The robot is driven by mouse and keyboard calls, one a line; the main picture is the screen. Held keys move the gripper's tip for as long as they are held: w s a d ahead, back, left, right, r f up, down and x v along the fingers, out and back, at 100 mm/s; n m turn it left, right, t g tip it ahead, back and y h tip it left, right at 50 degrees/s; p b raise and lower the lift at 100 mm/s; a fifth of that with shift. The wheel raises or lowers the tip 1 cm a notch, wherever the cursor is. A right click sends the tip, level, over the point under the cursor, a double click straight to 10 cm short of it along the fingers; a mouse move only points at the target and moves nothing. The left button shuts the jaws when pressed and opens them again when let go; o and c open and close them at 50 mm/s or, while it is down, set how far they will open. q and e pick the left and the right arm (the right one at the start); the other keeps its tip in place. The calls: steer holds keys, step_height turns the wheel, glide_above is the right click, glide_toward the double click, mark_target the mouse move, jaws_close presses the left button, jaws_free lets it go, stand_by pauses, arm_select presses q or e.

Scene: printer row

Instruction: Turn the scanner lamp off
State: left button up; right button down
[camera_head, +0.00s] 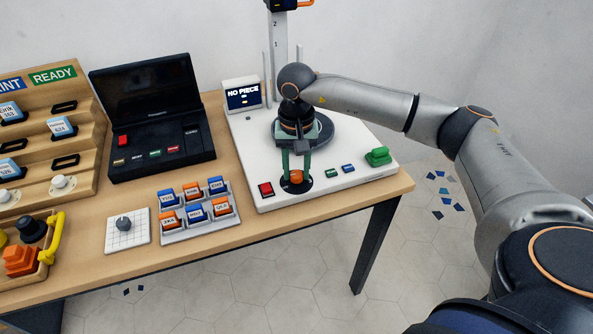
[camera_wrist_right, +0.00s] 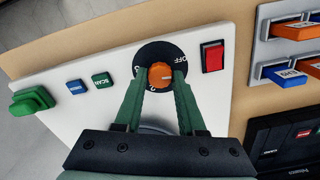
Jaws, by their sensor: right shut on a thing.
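An orange rotary knob (camera_head: 296,176) sits on a round black dial at the front of the white scanner base (camera_head: 350,178). The same knob (camera_wrist_right: 160,75) shows in the right wrist view, with the word OFF printed on the black dial (camera_wrist_right: 160,49) at its upper right. A small screen (camera_head: 243,96) behind the base reads NO PIECE. My left gripper is out of view.
A red switch (camera_head: 265,189) is just left of the dial. Small green and blue buttons (camera_head: 348,168) and a larger green one (camera_head: 377,156) are to its right. Labelled blocks (camera_head: 196,211), a black console (camera_head: 155,165) and a wooden rack stand further left.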

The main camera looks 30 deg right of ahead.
mark_target(297, 174)
steer(key=shift+n+b, duration=0.45)
steer(key=shift+n, duration=1.85)
steer(key=c, duration=0.5)
jaws_free()
steer(key=shift+r, duration=0.15)
step_height(297, 174, up, 12)
steer(key=p, duration=0.1)
steer(key=shift+r, duration=0.2)
